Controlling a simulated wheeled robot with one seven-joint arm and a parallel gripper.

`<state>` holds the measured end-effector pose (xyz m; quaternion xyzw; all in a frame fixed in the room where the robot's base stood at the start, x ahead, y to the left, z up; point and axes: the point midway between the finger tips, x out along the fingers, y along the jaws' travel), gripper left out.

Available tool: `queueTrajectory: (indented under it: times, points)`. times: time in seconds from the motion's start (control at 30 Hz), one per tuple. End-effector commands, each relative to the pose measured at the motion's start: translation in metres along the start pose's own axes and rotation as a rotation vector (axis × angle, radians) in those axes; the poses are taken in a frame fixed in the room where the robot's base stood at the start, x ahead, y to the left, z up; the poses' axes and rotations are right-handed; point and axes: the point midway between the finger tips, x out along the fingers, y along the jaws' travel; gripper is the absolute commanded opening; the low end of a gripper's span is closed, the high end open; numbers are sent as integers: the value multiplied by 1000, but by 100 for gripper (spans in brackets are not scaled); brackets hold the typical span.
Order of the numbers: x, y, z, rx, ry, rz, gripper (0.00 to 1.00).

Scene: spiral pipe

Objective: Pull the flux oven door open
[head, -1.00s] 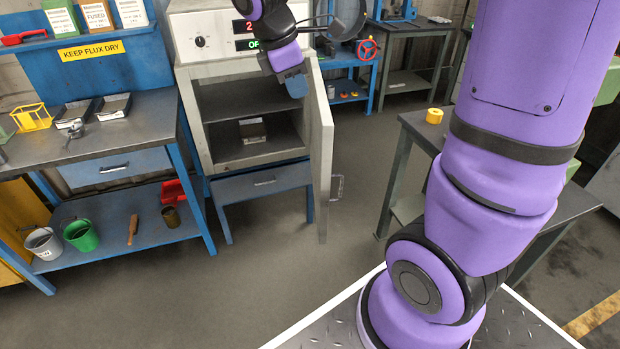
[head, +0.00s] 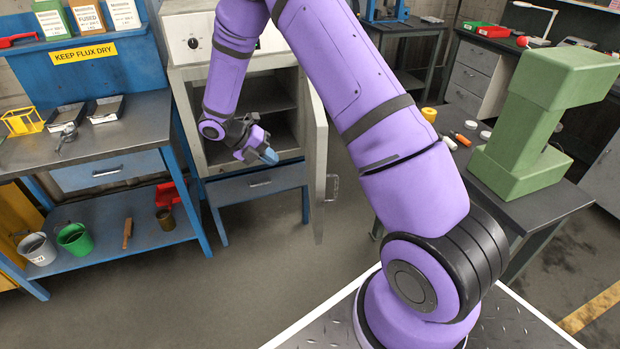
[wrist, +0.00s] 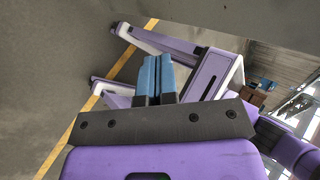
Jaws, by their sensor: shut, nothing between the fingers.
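The flux oven (head: 184,98) stands at the back centre-left in the head view. Its door (head: 316,160) stands wide open, swung out on the right side, with a handle (head: 332,188) on its outer face. The oven's shelves show inside, partly hidden behind my arm. My gripper (head: 268,156) is in front of the open oven cavity, left of the door and apart from its handle. Its blue fingers are shut together and empty, as the wrist view (wrist: 158,75) also shows.
A blue workbench (head: 120,130) with trays stands at the left. A dark bench (head: 540,215) with a green machine (head: 520,130) stands at the right. The floor in front of the oven is clear.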

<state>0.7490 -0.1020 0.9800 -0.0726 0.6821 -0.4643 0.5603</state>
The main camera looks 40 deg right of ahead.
Motion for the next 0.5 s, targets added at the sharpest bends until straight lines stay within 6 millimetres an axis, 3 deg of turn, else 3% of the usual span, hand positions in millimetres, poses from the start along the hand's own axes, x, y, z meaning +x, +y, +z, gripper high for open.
queueTrajectory:
  times: [0.17,0.37,0.5]
  points:
    - [13,15,1,-79,-2,-22,0]
    - [30,15,1,-87,1,-26,0]
    - [53,14,1,-86,1,-25,0]
